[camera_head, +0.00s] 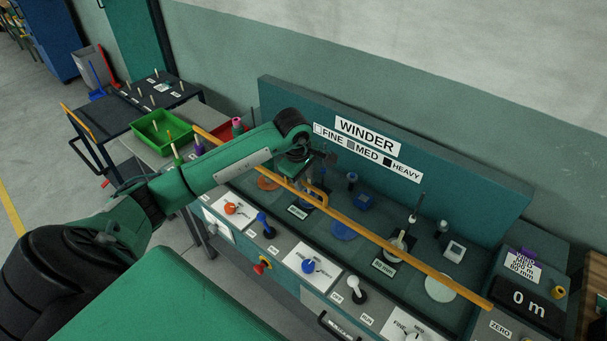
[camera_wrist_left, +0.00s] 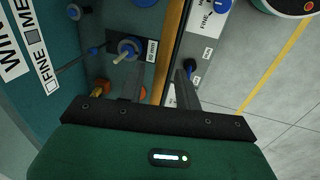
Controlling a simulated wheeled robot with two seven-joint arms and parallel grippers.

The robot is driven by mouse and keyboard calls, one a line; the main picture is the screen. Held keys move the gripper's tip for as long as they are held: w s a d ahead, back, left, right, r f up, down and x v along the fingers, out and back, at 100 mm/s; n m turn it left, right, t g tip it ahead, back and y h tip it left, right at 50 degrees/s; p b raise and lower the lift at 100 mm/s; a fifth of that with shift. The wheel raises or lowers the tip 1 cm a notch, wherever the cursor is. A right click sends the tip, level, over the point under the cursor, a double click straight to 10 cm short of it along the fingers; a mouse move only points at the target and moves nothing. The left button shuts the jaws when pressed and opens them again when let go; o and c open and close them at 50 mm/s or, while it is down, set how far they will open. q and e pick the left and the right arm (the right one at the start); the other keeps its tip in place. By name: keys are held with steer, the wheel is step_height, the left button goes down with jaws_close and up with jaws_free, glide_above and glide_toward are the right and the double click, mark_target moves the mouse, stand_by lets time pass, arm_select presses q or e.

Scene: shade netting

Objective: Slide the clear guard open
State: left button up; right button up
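The clear guard (camera_head: 400,250) shows as a see-through sheet with a long yellow front bar across the winder bench. My left gripper (camera_head: 311,177) is above the bar, close to the handle; the arm hides part of the bar. In the left wrist view its two fingers (camera_wrist_left: 161,85) are apart, and the yellow bar (camera_wrist_left: 172,50) runs between them in the picture. I cannot tell whether they touch it. A piece of the handle may show beside the upper finger. My right gripper is not in view.
Under and behind the guard are spindles, a blue disc (camera_head: 342,229) and a pale disc (camera_head: 440,289). Knobs and a black lever (camera_head: 356,287) line the bench front. The WINDER board (camera_head: 370,140) rises behind. A green bin (camera_head: 163,127) stands left.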

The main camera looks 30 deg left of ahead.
arm_select(q)
steer(key=shift+f, duration=0.2)
steer(key=shift+c, duration=0.4)
jaws_close()
